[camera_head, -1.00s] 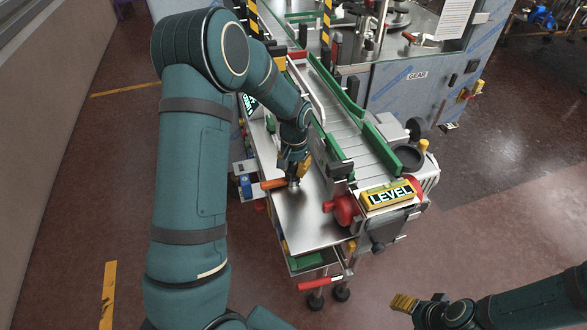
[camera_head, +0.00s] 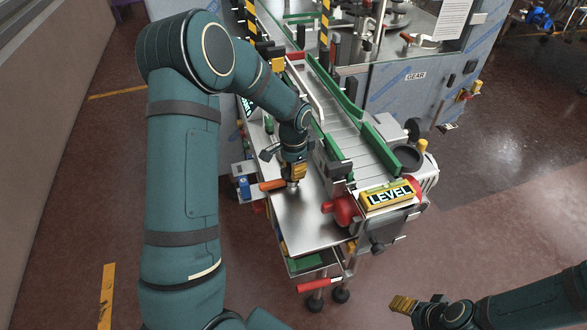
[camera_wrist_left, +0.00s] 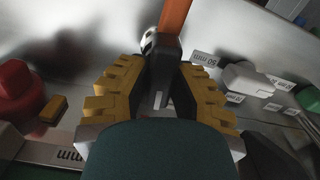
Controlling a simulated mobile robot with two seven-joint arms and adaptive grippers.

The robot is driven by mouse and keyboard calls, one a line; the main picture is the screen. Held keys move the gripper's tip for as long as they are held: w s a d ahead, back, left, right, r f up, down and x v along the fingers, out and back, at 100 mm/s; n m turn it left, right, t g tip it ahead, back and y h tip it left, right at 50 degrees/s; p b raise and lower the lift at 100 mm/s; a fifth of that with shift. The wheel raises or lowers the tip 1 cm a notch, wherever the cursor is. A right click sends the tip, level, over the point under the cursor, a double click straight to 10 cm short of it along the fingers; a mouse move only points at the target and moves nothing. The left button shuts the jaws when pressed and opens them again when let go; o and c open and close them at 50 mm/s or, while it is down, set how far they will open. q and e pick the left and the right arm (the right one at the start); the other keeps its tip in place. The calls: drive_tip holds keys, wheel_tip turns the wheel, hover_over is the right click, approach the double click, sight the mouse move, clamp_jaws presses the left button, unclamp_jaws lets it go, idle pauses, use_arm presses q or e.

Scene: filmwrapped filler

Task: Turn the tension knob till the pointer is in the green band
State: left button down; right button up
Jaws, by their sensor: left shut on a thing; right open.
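My left gripper (camera_head: 293,172) points down at the near end of the machine's metal plate. In the left wrist view its yellow fingers (camera_wrist_left: 160,98) stand on both sides of a black knob-like part (camera_wrist_left: 166,68) with a white line, and are shut on it. An orange handle (camera_head: 272,184) sticks out to the left beside the gripper; an orange bar (camera_wrist_left: 175,20) also shows beyond the black part in the wrist view. I cannot make out a pointer or green band. My right gripper (camera_head: 403,303) is open and empty over the floor at lower right.
The conveyor (camera_head: 345,130) with green guides runs away behind the plate (camera_head: 305,217). A red knob (camera_head: 345,208) and a yellow LEVEL box (camera_head: 388,195) stand right of the plate. A red handle (camera_head: 320,284) juts out below. Floor is free at front right.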

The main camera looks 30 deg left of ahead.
use_arm(q)
drive_tip(key=shift+s+f, duration=0.1)
drive_tip(key=shift+s, duration=0.05)
drive_tip(key=c, duration=0.8)
unclamp_jaws()
wheel_tip(320, 180, up, 12)
drive_tip(key=shift+r, duration=0.1)
idle(0.4)
